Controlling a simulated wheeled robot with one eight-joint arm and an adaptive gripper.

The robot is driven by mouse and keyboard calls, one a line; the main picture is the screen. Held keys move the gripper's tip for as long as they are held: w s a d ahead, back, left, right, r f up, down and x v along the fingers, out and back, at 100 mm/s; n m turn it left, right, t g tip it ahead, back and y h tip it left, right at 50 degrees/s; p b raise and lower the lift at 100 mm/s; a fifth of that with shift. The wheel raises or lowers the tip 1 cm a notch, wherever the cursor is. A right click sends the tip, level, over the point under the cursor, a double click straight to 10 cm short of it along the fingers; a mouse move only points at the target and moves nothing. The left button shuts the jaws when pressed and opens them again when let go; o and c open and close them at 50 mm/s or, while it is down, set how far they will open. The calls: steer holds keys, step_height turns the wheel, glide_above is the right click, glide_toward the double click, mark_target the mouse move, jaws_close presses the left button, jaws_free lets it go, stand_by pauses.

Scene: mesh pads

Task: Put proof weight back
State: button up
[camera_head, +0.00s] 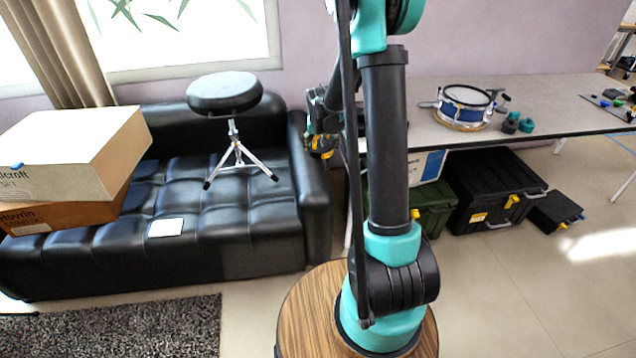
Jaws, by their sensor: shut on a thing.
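My gripper (322,138) is at the upper middle, partly hidden behind my own arm. It is in front of the wall and above the gap between the black sofa and the long table. It is shut on a small dark and yellow thing (322,147). This thing is too small and too covered for me to tell whether it is the proof weight. Small teal and dark pieces (525,125) stand on the table to the right of a drum.
A black sofa (250,232) holds stacked boxes (75,145), a round stool (226,92) and a white card (166,227). The long grey table (560,97) bears a blue drum (464,103). Black cases (490,190) sit under it.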

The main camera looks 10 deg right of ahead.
steer(key=w+a+m+g+h, duration=0.1)
steer(key=w+a+m+h, duration=0.15)
steer(key=w+m, duration=0.4)
steer(key=f, duration=1.9)
steer(key=shift+w+a+f, duration=0.1)
steer(key=shift+w+f, duration=0.2)
steer(key=shift+f, duration=0.1)
steer(key=shift+f, duration=0.1)
steer(key=o, duration=1.9)
steer(key=shift+c, duration=0.2)
